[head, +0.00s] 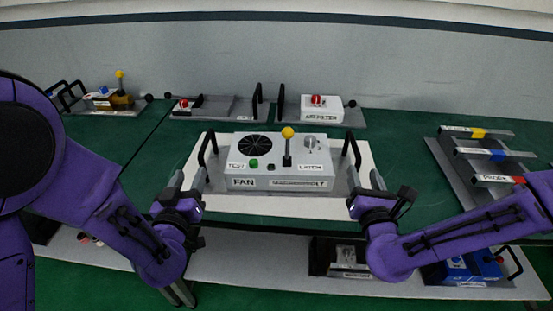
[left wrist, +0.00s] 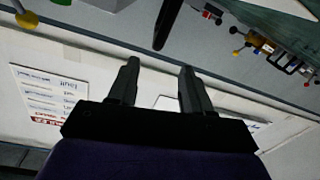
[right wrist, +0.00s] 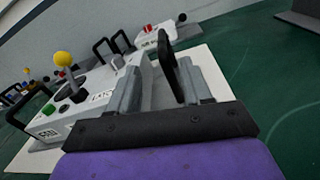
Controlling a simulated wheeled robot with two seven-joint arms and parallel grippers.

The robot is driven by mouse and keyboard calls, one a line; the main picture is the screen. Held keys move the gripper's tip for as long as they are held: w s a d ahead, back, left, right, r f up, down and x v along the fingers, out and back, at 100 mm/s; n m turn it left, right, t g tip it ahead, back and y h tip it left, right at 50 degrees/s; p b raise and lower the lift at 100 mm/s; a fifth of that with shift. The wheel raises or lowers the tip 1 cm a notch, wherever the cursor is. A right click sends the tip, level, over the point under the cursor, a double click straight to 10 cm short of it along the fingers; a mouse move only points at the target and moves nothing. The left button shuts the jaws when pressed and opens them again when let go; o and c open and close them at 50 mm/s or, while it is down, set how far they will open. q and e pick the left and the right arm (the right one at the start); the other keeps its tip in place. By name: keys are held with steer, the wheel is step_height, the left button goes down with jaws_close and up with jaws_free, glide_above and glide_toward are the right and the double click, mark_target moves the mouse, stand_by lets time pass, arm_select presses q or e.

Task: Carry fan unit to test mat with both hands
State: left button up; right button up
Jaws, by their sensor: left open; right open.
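The fan unit (head: 278,165) is a white box with a black fan grille, a yellow-knobbed lever and a FAN label. It sits level on a grey base with a black handle at each end. A flat white mat (head: 367,160) shows beneath and around it; I cannot tell whether this is the test mat. My left gripper (head: 190,187) is open near the left handle (head: 207,148); in the left wrist view a black bar lies beyond its fingertips. My right gripper (head: 365,192) is open by the right handle (head: 352,148), which shows between its fingers in the right wrist view (right wrist: 168,65).
Behind stand other units on grey trays, including an air filter box (head: 321,108) and a yellow-knobbed unit (head: 120,98). A grey rack (head: 465,165) with coloured bars is at the right. A lower shelf in front holds a blue box (head: 470,268). Green tabletop lies bare between them.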

mark_target(202, 155)
steer(key=shift+d, duration=0.2)
arm_select(q)
steer(key=w, duration=1.1)
steer(key=shift+d+f, duration=0.1)
steer(key=shift+d, duration=0.3)
arm_select(e)
steer(key=w, duration=1)
steer(key=shift+w+d+f, duration=0.15)
steer(key=shift+w+d, duration=0.1)
steer(key=shift+w, duration=0.15)
arm_select(q)
steer(key=shift+s, duration=0.1)
jaws_close()
arm_select(e)
jaws_close()
arm_select(q)
steer(key=shift+d, duration=0.2)
arm_select(e)
steer(key=shift+s+a, duration=0.1)
steer(key=shift+a, duration=0.05)
